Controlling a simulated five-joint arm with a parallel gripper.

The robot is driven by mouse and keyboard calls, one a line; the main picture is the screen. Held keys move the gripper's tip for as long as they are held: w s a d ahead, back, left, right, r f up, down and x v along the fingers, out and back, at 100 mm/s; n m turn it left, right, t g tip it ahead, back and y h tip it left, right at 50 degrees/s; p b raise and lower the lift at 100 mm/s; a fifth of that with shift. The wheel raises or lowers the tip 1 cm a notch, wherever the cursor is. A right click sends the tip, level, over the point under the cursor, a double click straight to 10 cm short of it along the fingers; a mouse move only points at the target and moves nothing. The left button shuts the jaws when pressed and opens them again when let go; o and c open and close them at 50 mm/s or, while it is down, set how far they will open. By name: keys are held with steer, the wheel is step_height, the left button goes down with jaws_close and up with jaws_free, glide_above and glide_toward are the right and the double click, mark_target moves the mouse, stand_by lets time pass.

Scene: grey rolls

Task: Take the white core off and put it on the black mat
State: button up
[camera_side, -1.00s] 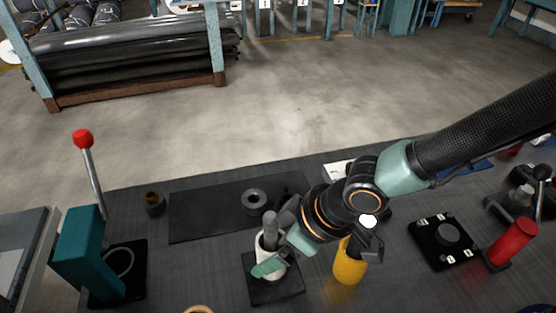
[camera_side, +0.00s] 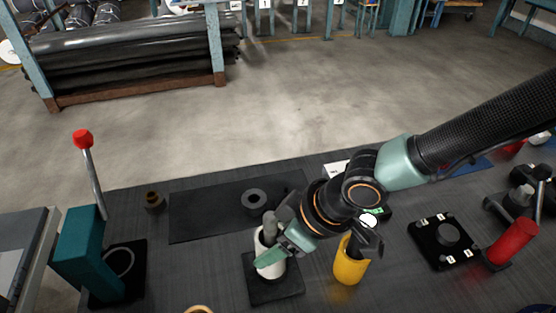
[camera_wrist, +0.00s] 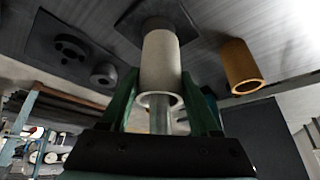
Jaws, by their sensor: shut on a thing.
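The white core (camera_side: 271,266) is a short upright tube around a grey post (camera_side: 269,224) on a square dark base (camera_side: 289,289). The post's top sticks out above the core. My gripper (camera_side: 272,257) is shut on the core from the right, with a green finger across its front. In the wrist view, green fingers flank the white core (camera_wrist: 160,66), and the post (camera_wrist: 160,116) comes out of its open end.
A yellow tube (camera_side: 350,265) stands close right of the core, below my wrist. A teal lever press (camera_side: 84,250) with a red knob stands at left. The mat's left half is clear.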

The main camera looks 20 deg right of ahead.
steer(key=shift+r, duration=8.55)
steer(key=w+a, duration=0.5)
steer(key=w, duration=0.4)
steer(key=w+a+f, duration=0.1)
steer(key=w+a, duration=0.4)
steer(key=w, duration=0.4)
steer(key=shift+a, duration=0.25)
step_height(320, 180, down, 20)
steer(key=shift+r, duration=0.1)
steer(key=o, duration=1)
steer(key=shift+f, duration=0.2)
steer(key=shift+o, duration=0.2)
